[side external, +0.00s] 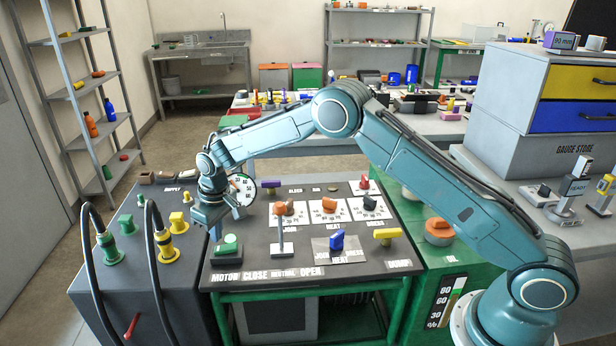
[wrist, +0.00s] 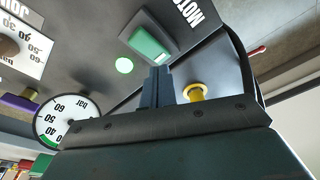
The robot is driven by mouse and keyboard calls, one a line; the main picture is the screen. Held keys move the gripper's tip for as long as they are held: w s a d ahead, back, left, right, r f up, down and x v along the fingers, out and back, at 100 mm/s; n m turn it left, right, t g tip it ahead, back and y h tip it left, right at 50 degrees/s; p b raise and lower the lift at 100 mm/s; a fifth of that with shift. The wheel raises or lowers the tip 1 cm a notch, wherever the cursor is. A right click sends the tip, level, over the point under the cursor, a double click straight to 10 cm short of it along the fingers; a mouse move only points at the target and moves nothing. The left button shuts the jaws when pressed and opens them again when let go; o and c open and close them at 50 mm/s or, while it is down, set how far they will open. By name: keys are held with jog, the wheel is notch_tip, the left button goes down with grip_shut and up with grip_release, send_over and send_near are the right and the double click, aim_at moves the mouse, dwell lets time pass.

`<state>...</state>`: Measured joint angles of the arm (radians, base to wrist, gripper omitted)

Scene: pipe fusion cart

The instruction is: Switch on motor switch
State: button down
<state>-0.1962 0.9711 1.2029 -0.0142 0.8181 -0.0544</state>
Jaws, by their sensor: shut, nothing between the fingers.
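The motor switch is a green rocker in a dark housing, at the front left of the dark panel in the side view (side external: 228,247). It also shows at the top of the wrist view (wrist: 152,46), beside lettering partly cut off by the frame. My gripper (side external: 214,231) points down just behind the switch in the side view. Its fingers are together and empty in the wrist view (wrist: 158,74), with their tips just short of the rocker there. I cannot tell whether they touch it.
A round dial gauge (side external: 242,188) stands right beside my wrist. A lever (side external: 280,232) rises to the right of the switch. Yellow (side external: 166,246) and green (side external: 108,250) connectors with black hoses stand on the left cabinet. Several coloured knobs fill the panel's right.

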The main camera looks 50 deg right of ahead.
jog(key=shift+r, duration=2.25)
jog(key=shift+r, duration=0.15)
notch_tip(320, 180, up, 14)
jog(key=t, duration=0.1)
send_over(220, 249)
jog(key=s+d, duration=0.5)
jog(key=s, duration=0.3)
jog(key=s+d+r+m, duration=0.1)
jog(key=s+d+r, duration=0.2)
jog(key=s+r, duration=0.55)
jog(key=s+d+f+m+t, duration=0.1)
jog(key=s+d, duration=0.1)
jog(key=s, duration=1.1)
jog(key=s+d+f+m+t, duration=0.1)
jog(key=s+d, duration=0.1)
jog(key=s, duration=1.1)
jog(key=shift+s+d+t, duration=0.2)
jog(key=shift+s+t, duration=0.15)
jog(key=shift+t, duration=0.05)
